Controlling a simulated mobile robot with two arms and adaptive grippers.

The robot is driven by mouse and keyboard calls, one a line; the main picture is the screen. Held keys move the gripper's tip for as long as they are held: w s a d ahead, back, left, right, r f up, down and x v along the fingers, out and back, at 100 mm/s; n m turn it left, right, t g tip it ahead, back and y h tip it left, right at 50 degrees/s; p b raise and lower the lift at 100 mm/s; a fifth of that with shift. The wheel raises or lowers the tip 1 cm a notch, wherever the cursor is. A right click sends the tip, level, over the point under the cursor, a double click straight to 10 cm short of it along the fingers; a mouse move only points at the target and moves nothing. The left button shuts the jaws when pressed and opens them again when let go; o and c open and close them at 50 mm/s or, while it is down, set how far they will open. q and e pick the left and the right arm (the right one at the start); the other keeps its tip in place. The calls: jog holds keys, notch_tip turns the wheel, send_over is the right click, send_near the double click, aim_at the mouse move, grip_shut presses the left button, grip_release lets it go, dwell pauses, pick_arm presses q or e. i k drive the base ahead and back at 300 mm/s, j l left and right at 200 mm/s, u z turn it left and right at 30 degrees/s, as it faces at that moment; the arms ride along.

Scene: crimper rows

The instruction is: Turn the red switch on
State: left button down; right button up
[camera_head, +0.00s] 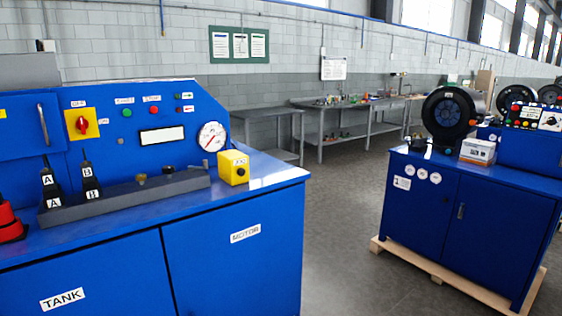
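A red rotary switch (82,123) sits on a yellow square plate (92,131) on the upright blue panel of the machine at the left. Its red handle looks roughly vertical, and a small white label sits above the plate. The label's text is too small to read surely. Neither of my grippers shows in the head view, and nothing touches the switch.
Beside the switch are a green button (127,113), a red button (155,110) and a pressure gauge (211,137). Levers (88,180) and a yellow box (233,168) stand on the ledge below. Open floor (335,230) separates this machine from another blue cabinet (465,208).

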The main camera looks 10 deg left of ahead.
aim_at(82, 124)
jog(key=u, duration=1.5)
